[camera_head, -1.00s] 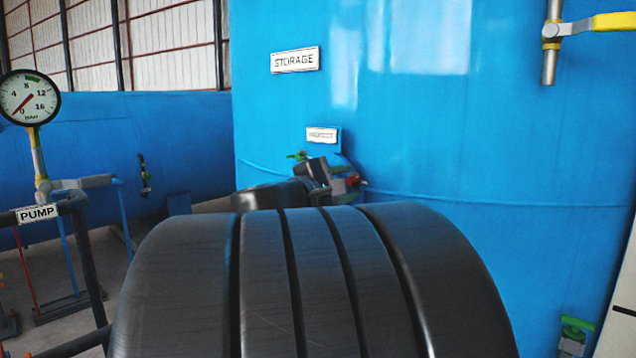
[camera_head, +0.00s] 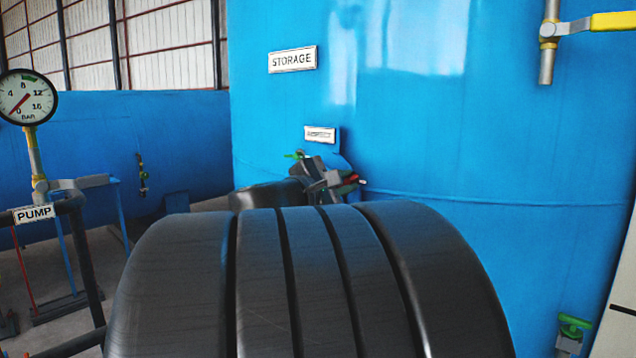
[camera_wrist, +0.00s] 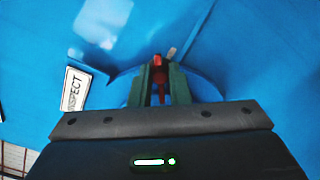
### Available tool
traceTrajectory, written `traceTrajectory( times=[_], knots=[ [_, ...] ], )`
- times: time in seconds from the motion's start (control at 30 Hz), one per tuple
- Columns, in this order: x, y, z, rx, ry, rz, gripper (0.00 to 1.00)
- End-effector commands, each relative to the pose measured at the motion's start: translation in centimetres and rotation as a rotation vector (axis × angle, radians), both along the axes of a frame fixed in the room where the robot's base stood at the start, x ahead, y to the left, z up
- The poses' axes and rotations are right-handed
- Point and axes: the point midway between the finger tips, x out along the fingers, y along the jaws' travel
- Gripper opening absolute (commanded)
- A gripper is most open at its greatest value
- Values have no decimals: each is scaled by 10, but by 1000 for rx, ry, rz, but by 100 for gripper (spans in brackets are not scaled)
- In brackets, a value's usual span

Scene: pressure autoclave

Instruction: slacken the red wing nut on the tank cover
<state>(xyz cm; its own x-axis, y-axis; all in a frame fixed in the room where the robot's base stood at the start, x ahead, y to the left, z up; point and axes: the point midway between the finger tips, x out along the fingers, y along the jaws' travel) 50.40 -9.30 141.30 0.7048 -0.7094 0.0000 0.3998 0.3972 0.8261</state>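The red wing nut (camera_wrist: 158,88) shows between the two dark fingers of my gripper (camera_wrist: 160,76) in the wrist view. The fingers stand on either side of it, and I cannot tell whether they press on it. In the head view, my gripper (camera_head: 338,183) is at the tank cover, low on the big blue storage tank (camera_head: 480,130). A bit of red shows at its fingertips there. The cover (camera_wrist: 205,88) is blue and mostly hidden behind my gripper. A small green part (camera_head: 295,155) sticks out just left of my gripper in the head view.
An INSPECT plate (camera_head: 321,134) is just above the cover and also shows in the wrist view (camera_wrist: 74,90). A pipe with a yellow-handled valve (camera_head: 548,42) is at the upper right. A pump stand with a gauge (camera_head: 26,97) is at the left.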

Motion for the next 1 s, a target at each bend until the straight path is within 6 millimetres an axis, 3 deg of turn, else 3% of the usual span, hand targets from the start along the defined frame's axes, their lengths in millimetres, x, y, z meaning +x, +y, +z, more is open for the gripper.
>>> traceTrajectory(
  times=[0.03,0.1,0.67,1.0],
  knots=[
    [0,0,-1,1,1,-1,24],
    [0,0,0,1,1,-1,38],
    [0,0,-1,85,-85,0,38],
    [-36,37,-2,97,-99,6,38]
  ],
)
